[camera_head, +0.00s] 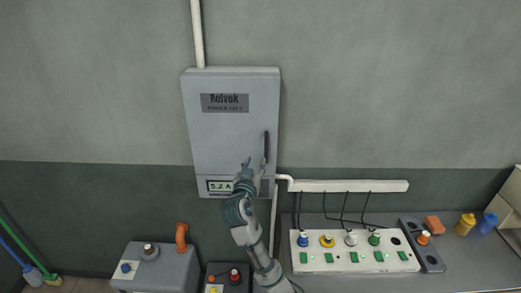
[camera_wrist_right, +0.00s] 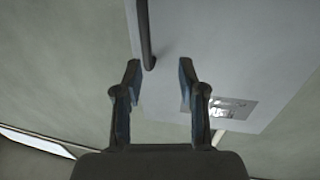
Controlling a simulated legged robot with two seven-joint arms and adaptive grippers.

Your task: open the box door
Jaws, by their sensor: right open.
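A grey metal box (camera_head: 225,130) with a closed door hangs on the wall in the head view. Its dark vertical handle (camera_head: 266,148) is on the door's right side. My right gripper (camera_head: 254,163) is in front of the door's lower right part, near the handle's lower end. In the right wrist view the gripper (camera_wrist_right: 157,75) is open and empty. The handle (camera_wrist_right: 145,35) also shows there, with its lower end near the left finger, slightly beyond the fingertips. I cannot tell whether they touch. My left gripper is not in view.
A small display reading 5.2 A (camera_head: 219,186) is at the box's bottom. A white panel with several coloured knobs (camera_head: 350,256) stands at lower right. A grey machine with an orange pipe (camera_head: 160,268) stands at lower left. The wall around the box is mostly clear.

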